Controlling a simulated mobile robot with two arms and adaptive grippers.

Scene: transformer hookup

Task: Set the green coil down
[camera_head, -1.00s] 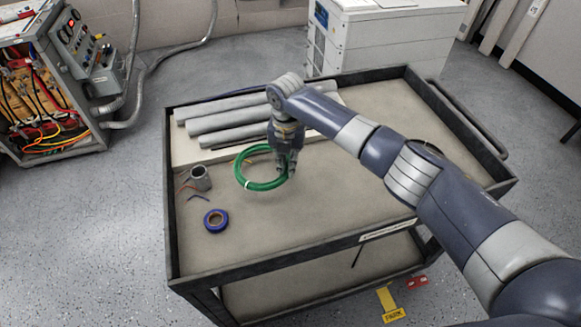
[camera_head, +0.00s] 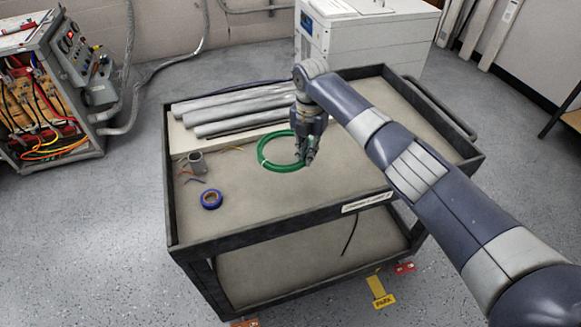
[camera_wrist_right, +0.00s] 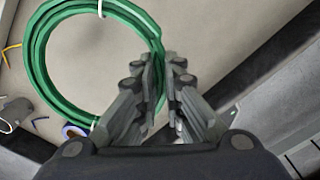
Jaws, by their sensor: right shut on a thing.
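The green coil (camera_head: 262,158) is a ring of green cable with a white tie, over the beige top of the cart (camera_head: 250,215). My right gripper (camera_head: 309,160) is shut on the coil's right side, pointing down. In the right wrist view the coil (camera_wrist_right: 39,62) runs between the fingers of my right gripper (camera_wrist_right: 160,85). The coil looks very close to the cart top; I cannot tell whether it touches. My left gripper is out of view.
Grey conduit pieces (camera_head: 240,110) lie along the cart's back left. A blue tape roll (camera_head: 211,199) and a grey cup (camera_head: 197,162) with bits of wire beside it stand left of the coil. The cart has a raised dark rim (camera_head: 290,222). The front middle of its top is clear.

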